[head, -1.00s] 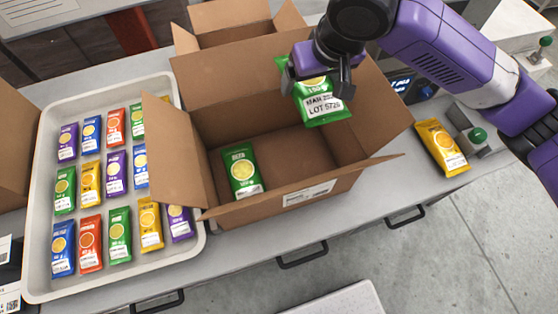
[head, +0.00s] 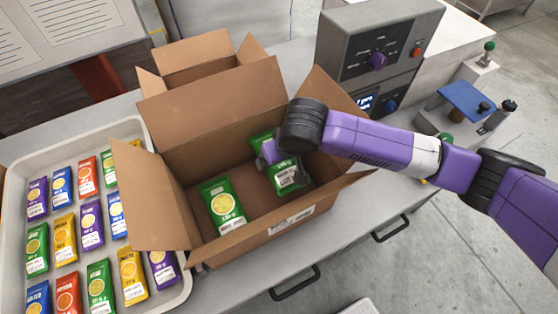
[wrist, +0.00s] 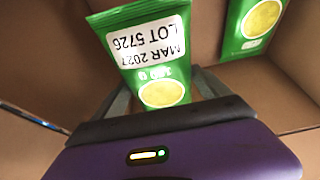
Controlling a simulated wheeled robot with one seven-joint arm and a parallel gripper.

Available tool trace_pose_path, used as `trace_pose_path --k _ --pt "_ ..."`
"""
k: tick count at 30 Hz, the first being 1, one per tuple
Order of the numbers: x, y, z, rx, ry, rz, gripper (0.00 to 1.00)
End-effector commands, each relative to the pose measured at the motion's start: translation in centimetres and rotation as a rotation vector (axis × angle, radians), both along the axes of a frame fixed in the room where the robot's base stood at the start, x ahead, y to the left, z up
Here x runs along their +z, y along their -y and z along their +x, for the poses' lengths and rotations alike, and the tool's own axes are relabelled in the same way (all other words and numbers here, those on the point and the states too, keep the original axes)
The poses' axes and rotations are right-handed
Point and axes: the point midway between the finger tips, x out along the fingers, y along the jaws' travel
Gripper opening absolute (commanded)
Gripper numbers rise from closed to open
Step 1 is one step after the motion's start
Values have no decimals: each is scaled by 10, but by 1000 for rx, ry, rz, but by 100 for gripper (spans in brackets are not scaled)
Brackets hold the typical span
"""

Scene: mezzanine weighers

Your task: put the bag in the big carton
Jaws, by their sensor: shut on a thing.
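The big carton (head: 147,203) stands open on the bench with its flaps spread. A green bag (head: 222,204) lies on its floor at the left; it also shows in the wrist view (wrist: 252,25). My gripper (head: 284,172) is inside the carton's right part, shut on a second green bag (head: 261,142). That held bag shows its label, MAR 2027 LOT 5726, in the wrist view (wrist: 148,50). My gripper and wrist hide part of it in the head view. I cannot tell whether it touches the carton floor.
A white tray (head: 186,287) with rows of coloured bags is left of the carton. A smaller open carton (head: 195,52) stands behind. A grey weigher (head: 350,45) with knobs and a display is at the back right, close to my arm.

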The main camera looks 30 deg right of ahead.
Motion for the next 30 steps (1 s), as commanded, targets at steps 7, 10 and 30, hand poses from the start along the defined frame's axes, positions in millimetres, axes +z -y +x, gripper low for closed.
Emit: trace_pose_path --k 7,10,30 --pt "-24 0 1 -2 1 0 32" --pt "-25 0 1 -1 2 0 32" --pt "2 0 -11 -1 3 3 100"
